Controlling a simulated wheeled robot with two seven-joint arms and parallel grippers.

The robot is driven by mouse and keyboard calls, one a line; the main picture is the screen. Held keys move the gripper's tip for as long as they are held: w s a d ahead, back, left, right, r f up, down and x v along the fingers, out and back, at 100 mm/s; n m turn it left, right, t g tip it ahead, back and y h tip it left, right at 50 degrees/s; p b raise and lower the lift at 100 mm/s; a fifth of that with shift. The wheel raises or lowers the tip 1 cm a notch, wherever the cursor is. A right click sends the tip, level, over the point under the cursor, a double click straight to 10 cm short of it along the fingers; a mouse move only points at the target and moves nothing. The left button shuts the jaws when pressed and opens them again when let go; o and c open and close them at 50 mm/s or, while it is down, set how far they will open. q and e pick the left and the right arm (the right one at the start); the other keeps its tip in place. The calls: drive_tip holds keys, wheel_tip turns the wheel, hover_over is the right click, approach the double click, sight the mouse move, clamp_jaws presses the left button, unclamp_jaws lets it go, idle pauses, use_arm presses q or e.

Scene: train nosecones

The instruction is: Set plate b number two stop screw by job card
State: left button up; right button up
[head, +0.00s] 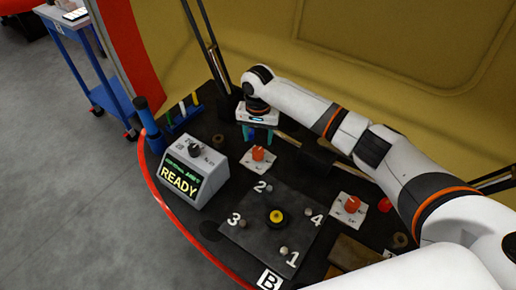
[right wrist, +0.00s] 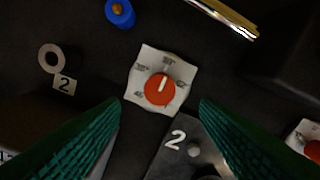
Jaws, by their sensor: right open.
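Plate b (head: 250,238) is a dark square plate on the black bench, with a "B" label (head: 269,279) at its front edge. Stop screws numbered 1 to 4 stand near its corners around a yellow-and-black centre knob (head: 277,216). The number two stop screw (head: 269,188) is at the far corner; a small grey head (right wrist: 193,150) shows beside the "2" in the right wrist view. My right gripper (head: 257,139) is open and empty, above the bench just beyond an orange dial (head: 258,154). That dial (right wrist: 160,89) shows between its green fingers. My left gripper is not in view.
A grey box with a "READY" screen (head: 181,180) stands left of the plate. A second orange dial (head: 351,204) and a red button (head: 385,204) lie to the right. A blue cylinder (right wrist: 120,12) and a ring (right wrist: 50,58) show in the right wrist view.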

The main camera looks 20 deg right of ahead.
sight(258, 151)
wheel_tip(258, 151, down, 7)
drive_tip(key=shift+w+f+b, duration=0.1)
drive_tip(key=shift+b, duration=0.2)
drive_tip(key=shift+f, duration=0.25)
drive_tip(key=shift+c, duration=0.7)
drive_tip(key=c, duration=0.8)
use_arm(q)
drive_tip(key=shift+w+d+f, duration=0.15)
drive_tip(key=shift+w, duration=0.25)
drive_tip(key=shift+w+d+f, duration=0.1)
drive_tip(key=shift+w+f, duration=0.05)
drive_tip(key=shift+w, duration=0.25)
use_arm(e)
drive_tip(key=shift+c, duration=0.2)
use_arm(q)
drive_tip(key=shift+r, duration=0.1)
use_arm(e)
drive_tip(key=shift+r, duration=0.1)
